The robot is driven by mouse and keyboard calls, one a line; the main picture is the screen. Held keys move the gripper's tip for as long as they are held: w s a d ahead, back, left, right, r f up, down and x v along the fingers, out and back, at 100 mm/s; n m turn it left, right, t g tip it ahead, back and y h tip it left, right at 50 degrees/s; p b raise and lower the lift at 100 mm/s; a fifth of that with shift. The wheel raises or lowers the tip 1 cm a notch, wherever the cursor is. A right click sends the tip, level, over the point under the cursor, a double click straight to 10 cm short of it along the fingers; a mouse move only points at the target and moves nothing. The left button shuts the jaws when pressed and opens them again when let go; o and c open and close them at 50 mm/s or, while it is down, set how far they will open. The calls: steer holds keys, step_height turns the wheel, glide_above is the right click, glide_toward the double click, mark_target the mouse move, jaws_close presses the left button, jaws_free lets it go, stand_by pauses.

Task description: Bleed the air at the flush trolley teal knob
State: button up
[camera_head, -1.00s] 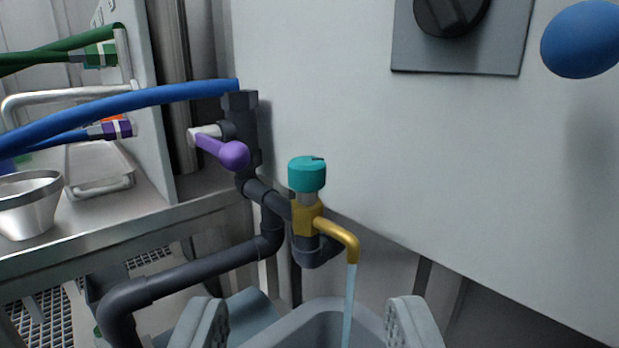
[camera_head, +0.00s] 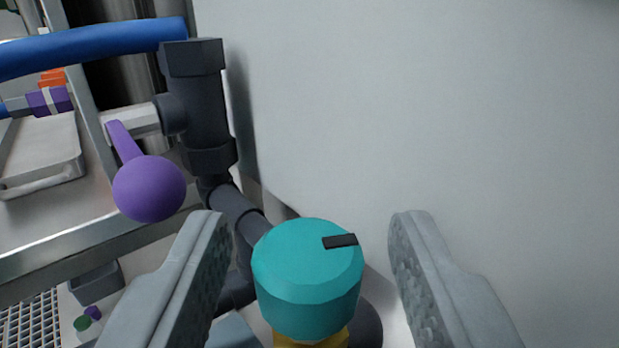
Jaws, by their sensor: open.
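The teal knob (camera_head: 305,285) is a faceted cap with a short black mark on its top, at the right of the cap. It sits on a brass body (camera_head: 310,341), of which only a sliver shows below it. My gripper (camera_head: 312,235) is open, with one grey finger on each side of the knob in the picture. A gap shows between each finger and the knob. The brass spout and any water from it are hidden or out of frame now.
A purple ball-ended lever (camera_head: 148,188) is on the dark pipe fitting (camera_head: 200,110) at left, close to my left finger. A blue hose (camera_head: 90,50) runs into its top. A pale panel (camera_head: 420,110) rises behind. A steel shelf (camera_head: 90,235) is at left.

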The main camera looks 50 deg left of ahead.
steer(key=shift+w+a, duration=0.35)
steer(key=shift+a, duration=0.1)
steer(key=c, duration=1)
steer(key=shift+o, duration=0.2)
steer(key=shift+m+t+h, duration=0.4)
steer(key=shift+t, duration=0.1)
steer(key=m+t+h, duration=0.2)
steer(key=h, duration=0.1)
steer(key=m+t+h, duration=0.2)
steer(key=m+h, duration=0.1)
steer(key=h, duration=0.1)
steer(key=shift+a, duration=0.1)
steer(key=shift+m+t+h, duration=0.6)
steer(key=shift+m+h, duration=1.5)
steer(key=shift+h, duration=1)
steer(key=shift+m+h, duration=0.7)
steer(key=shift+h, duration=0.4)
steer(key=shift+m+h, duration=0.3)
steer(key=shift+h, duration=0.1)
